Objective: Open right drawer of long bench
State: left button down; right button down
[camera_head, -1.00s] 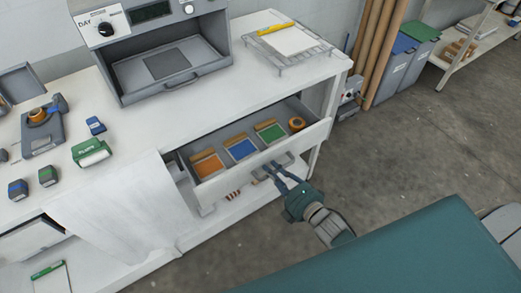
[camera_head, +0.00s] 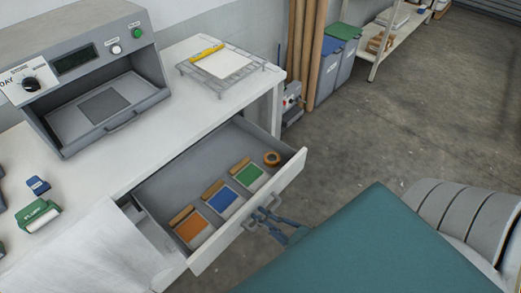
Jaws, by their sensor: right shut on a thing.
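The long bench (camera_head: 189,117) is white and runs along the left and middle of the view. Its right drawer (camera_head: 284,190) is pulled well out, and its grey inside shows. In it lie an orange card (camera_head: 190,229), a blue card (camera_head: 221,199), a green card (camera_head: 248,175) and a roll of orange tape (camera_head: 272,158). My right gripper (camera_head: 262,218) is shut on the drawer's grey handle (camera_head: 248,226), at the outer face of the drawer front. Part of this gripper is hidden behind a teal panel. My left gripper is not in view.
A grey press (camera_head: 85,80) with an open front stands on the bench. A wire rack (camera_head: 215,77) with paper and a yellow tool stands at the bench's right end. Cardboard tubes (camera_head: 309,60) and bins (camera_head: 340,60) stand behind. The floor (camera_head: 385,130) to the right is clear.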

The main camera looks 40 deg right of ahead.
jog(key=c, duration=1.7)
grip_release()
jog(key=shift+o, duration=0.2)
jog(key=v, duration=1.2)
jog(key=shift+f, duration=0.1)
